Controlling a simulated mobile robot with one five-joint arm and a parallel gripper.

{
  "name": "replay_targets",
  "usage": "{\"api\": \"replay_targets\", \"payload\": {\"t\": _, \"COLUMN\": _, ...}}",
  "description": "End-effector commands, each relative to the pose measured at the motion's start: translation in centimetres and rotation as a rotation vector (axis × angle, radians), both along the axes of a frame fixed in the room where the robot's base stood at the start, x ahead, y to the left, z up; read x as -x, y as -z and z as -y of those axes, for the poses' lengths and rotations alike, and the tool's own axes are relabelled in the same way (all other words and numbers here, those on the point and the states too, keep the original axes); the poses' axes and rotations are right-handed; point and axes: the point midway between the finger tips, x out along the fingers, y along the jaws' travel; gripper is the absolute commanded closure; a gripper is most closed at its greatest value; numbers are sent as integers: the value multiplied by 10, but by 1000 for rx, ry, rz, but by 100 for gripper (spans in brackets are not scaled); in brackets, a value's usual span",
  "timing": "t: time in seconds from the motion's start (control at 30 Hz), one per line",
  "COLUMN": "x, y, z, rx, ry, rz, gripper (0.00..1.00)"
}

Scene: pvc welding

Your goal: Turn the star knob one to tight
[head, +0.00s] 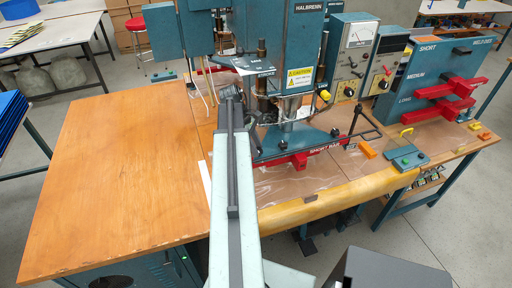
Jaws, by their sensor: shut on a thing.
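The blue-green welding machine (293,45) stands on the wooden bench, with a red bar marked "SHORT BAR" (322,150) at its base. My arm reaches up from the bottom of the head view to the machine's left front. My dark gripper (254,113) is small and partly covered there, against the machine's lower head. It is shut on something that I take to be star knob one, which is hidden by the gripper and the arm. Small black knobs (335,132) show on the red bar, apart from my gripper. I cannot tell how tight the knob is.
The bench's left part (130,170) is bare. A control box with a dial (350,55) and a blue-green rack with red bars (435,90) stand at right. A yellow roll edge (335,200) runs along the front. A black lever (365,125) sticks out right.

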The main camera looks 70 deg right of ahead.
Motion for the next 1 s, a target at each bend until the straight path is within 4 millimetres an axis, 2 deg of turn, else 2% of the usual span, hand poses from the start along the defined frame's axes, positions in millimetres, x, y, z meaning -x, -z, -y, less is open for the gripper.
{"api": "replay_targets", "payload": {"t": 0.17, "x": 0, "y": 0, "z": 0, "rx": 1, "ry": 1, "rz": 0, "gripper": 100}}
{"api": "replay_targets", "payload": {"t": 0.2, "x": 0, "y": 0, "z": 0, "rx": 1, "ry": 1, "rz": 0, "gripper": 65}}
{"api": "replay_targets", "payload": {"t": 0.27, "x": 0, "y": 0, "z": 0, "rx": 1, "ry": 1, "rz": 0, "gripper": 48}}
{"api": "replay_targets", "payload": {"t": 0.3, "x": 0, "y": 0, "z": 0, "rx": 1, "ry": 1, "rz": 0, "gripper": 45}}
{"api": "replay_targets", "payload": {"t": 0.67, "x": -2, "y": -4, "z": 0, "rx": 1, "ry": -1, "rz": 0, "gripper": 45}}
{"api": "replay_targets", "payload": {"t": 0.77, "x": -5, "y": -15, "z": 0, "rx": 1, "ry": -1, "rz": 0, "gripper": 45}}
{"api": "replay_targets", "payload": {"t": 1.0, "x": -20, "y": -58, "z": 0, "rx": -1, "ry": -2, "rz": 0, "gripper": 45}}
